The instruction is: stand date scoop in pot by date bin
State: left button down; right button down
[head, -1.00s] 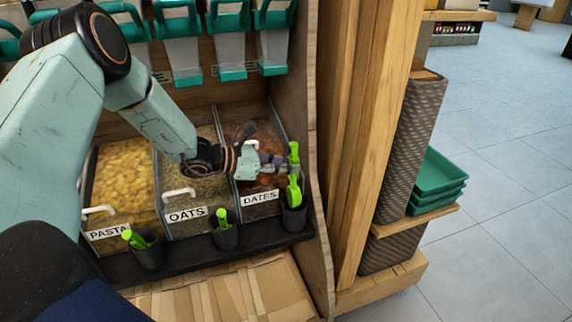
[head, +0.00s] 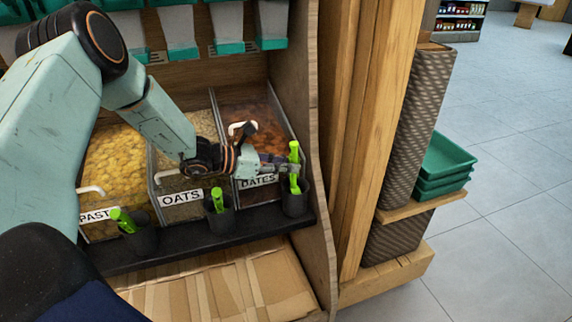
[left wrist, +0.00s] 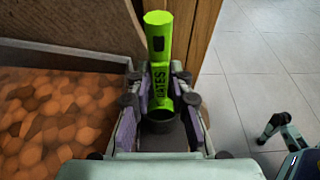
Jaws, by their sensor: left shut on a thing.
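The bright green date scoop (head: 294,152), marked DATES in the left wrist view (left wrist: 160,40), stands nearly upright at the dark pot (head: 295,203) in front of the date bin (head: 262,115). My left gripper (head: 293,168) is shut on the scoop, with a finger on each side of it in the left wrist view (left wrist: 158,80). The scoop's lower end appears to be inside the pot's rim; how deep is hidden. The pot's dark opening (left wrist: 163,122) shows below the scoop in the left wrist view. My right gripper is not in view.
Pots with green scoops stand before the oats bin (head: 190,212) and pasta bin (head: 95,205), on the same black ledge (head: 180,248). A wooden side panel (head: 312,235) rises close right of the date pot. Green trays (head: 445,165) are stacked farther right.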

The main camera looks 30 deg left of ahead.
pick_arm(q)
jog(key=shift+f, duration=0.1)
jog(key=c, duration=1.1)
grip_release()
jog(key=shift+c, duration=0.2)
jog(key=shift+o, duration=0.4)
jog(key=o, duration=0.7)
notch_tip(320, 180, up, 7)
jog(key=p, duration=0.4)
jog(key=shift+p, duration=0.35)
jog(key=shift+f, duration=0.2)
